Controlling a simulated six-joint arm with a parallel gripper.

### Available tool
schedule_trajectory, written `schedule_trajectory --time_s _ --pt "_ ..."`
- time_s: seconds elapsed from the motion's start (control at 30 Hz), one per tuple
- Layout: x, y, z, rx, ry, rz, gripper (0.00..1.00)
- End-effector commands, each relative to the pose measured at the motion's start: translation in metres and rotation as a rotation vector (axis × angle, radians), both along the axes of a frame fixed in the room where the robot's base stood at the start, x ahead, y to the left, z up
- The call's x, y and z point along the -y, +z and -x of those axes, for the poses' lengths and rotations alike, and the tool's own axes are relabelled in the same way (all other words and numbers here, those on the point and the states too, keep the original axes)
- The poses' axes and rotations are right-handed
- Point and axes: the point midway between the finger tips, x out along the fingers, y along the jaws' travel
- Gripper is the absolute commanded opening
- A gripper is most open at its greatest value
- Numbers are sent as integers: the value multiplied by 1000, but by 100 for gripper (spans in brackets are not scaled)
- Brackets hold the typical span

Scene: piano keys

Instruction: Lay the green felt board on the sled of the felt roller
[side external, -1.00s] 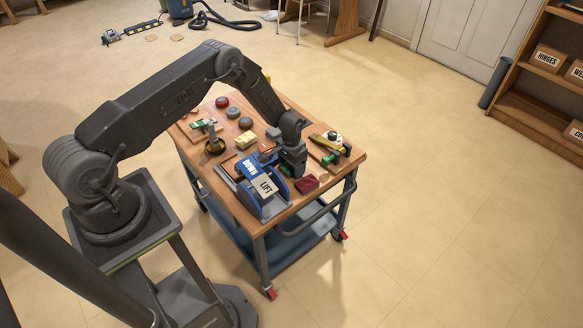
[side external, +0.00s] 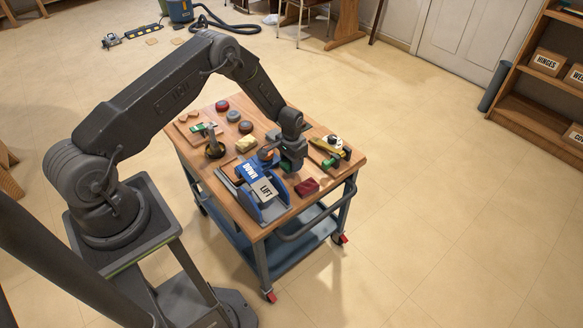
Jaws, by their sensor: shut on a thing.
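The felt roller (side external: 273,209) is the blue machine at the front of the trolley top, with plates marked DOWN and LIFT. My gripper (side external: 291,165) is just behind its right side, pointing down. It is shut on a small green piece, which I take to be the green felt board (side external: 288,168); only a little of it shows under the dark jaws. The sled cannot be made out clearly from here. Whether the board touches the roller or the trolley top cannot be told.
A dark red block (side external: 307,187) lies right of the roller. A yellow-and-black tool (side external: 334,145) lies at the right edge. A pale yellow block (side external: 246,142), several round pads (side external: 233,116) and a brass-coloured stand (side external: 214,149) fill the left and back of the wooden trolley top (side external: 205,178).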

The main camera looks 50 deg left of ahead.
Motion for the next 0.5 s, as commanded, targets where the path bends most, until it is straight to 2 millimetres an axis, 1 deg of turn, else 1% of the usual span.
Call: schedule_trajectory --time_s 0.03,0.2,0.37,0.47,0.5 --pt "0 13 -1 4 0 -1 22" --pt "0 44 0 3 0 0 22" --pt "-4 61 2 1 -19 0 22" --pt "-17 66 10 0 -74 0 22" --pt "-24 67 14 0 -111 1 22"
